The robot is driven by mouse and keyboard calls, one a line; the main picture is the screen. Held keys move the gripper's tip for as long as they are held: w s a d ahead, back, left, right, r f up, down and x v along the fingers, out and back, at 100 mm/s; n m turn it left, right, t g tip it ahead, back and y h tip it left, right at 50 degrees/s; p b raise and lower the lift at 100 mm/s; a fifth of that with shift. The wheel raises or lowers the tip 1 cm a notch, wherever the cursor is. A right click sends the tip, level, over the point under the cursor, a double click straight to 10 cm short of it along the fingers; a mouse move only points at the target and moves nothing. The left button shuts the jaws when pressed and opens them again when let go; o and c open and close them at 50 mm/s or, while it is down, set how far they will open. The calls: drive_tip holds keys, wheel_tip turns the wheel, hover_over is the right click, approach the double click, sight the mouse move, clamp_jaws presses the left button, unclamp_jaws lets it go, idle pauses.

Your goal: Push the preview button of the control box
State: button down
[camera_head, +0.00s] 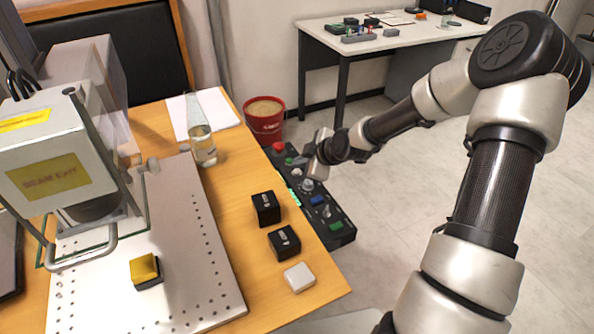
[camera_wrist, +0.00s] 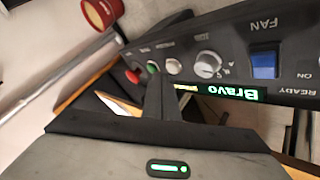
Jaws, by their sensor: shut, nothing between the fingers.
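The black control box (camera_head: 338,240) lies along the right edge of the wooden table. In the wrist view the control box (camera_wrist: 235,45) appears upside down, with a green lit "Bravo" display (camera_wrist: 233,92), a silver knob (camera_wrist: 207,64), a white button (camera_wrist: 173,67), a green button (camera_wrist: 152,68) and a red button (camera_wrist: 133,76). The small labels are too blurred to tell which is preview. My gripper (camera_head: 312,168) is shut and empty over the far half of the box. In the wrist view its fingertips (camera_wrist: 157,76) appear close to the white and green buttons; contact cannot be told.
Two black boxes (camera_head: 266,208) (camera_head: 285,242) and a white block (camera_head: 299,277) stand left of the control box. A glass flask (camera_head: 201,145), the laser machine (camera_head: 45,165) and its perforated plate (camera_head: 185,215) are further left. A red bucket (camera_head: 264,122) stands behind the table.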

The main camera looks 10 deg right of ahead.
drive_tip(key=shift+f, duration=0.15)
idle(0.4)
drive_tip(key=shift+f, duration=0.3)
drive_tip(key=shift+f, duration=0.2)
idle(0.4)
drive_tip(key=shift+r+p, duration=0.5)
drive_tip(key=shift+r, duration=0.15)
wheel_tip(320, 180, up, 6)
drive_tip(key=p, duration=0.5)
idle(0.5)
